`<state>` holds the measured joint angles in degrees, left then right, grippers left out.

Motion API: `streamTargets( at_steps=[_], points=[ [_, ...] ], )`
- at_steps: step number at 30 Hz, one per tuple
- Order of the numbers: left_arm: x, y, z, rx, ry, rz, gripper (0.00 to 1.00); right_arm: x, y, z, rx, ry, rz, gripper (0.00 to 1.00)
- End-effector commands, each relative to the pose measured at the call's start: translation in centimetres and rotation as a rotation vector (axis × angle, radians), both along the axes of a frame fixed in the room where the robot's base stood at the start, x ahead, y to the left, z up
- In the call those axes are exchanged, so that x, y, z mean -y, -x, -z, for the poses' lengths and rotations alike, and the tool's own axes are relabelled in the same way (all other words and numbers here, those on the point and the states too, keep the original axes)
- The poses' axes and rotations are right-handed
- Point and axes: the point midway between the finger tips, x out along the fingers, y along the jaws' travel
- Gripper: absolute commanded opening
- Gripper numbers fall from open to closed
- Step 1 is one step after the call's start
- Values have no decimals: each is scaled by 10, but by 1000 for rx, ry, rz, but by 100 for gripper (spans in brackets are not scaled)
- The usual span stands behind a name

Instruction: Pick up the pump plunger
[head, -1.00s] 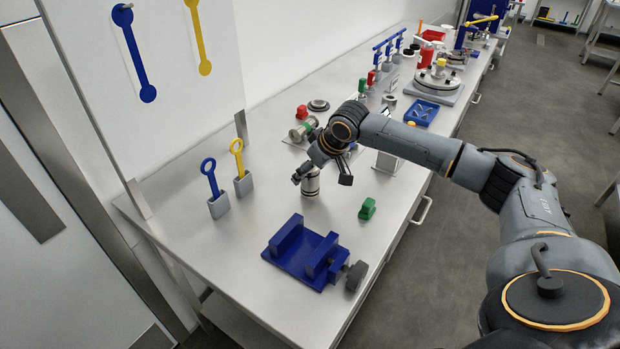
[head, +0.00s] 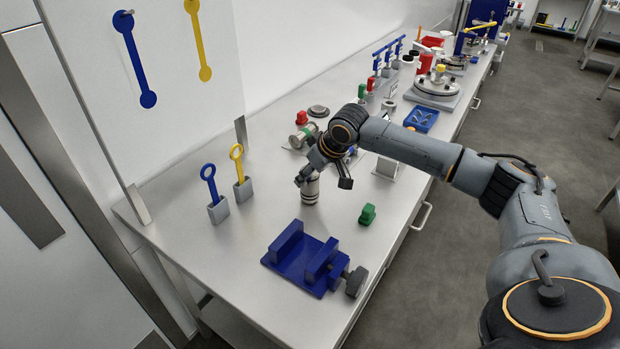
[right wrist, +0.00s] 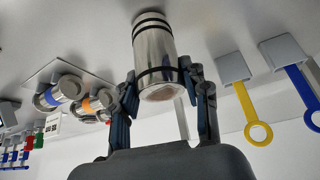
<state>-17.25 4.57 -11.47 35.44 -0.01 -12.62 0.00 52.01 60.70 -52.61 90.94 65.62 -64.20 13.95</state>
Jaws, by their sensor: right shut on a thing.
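The pump plunger is a shiny metal cylinder with black rings. It stands upright at the middle of the bench in the head view (head: 310,192) and shows large between the fingers in the right wrist view (right wrist: 154,52). My right gripper (head: 322,181) is above it with its fingers down on either side of its upper part. In the right wrist view the right gripper (right wrist: 162,93) has both fingers against the plunger's sides near its end, so it is shut on it. My left gripper is not in view.
A blue vise (head: 302,262) with a dark knob lies in front, and a small green block (head: 367,214) to the right. Blue (head: 210,182) and yellow (head: 238,165) ring-handled tools stand in grey holders at left. Fittings crowd the bench behind the gripper.

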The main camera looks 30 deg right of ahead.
Motion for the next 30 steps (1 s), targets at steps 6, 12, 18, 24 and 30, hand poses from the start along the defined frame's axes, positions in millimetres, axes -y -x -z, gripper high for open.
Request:
streamTargets(
  at_steps=[6, 12, 18, 24, 30],
  points=[
    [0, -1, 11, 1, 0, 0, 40, 0, 1, -30, 8, 1, 0, 0],
    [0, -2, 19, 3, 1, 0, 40, -5, 40, -74, 10, 3, -2, 0],
    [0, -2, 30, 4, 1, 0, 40, -12, 87, -100, 5, 5, 0, 0],
    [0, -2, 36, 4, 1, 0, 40, -17, 121, -116, 4, 3, 1, 0],
    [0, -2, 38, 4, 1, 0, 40, -21, 136, -124, 3, 1, 1, 0]
  ],
)
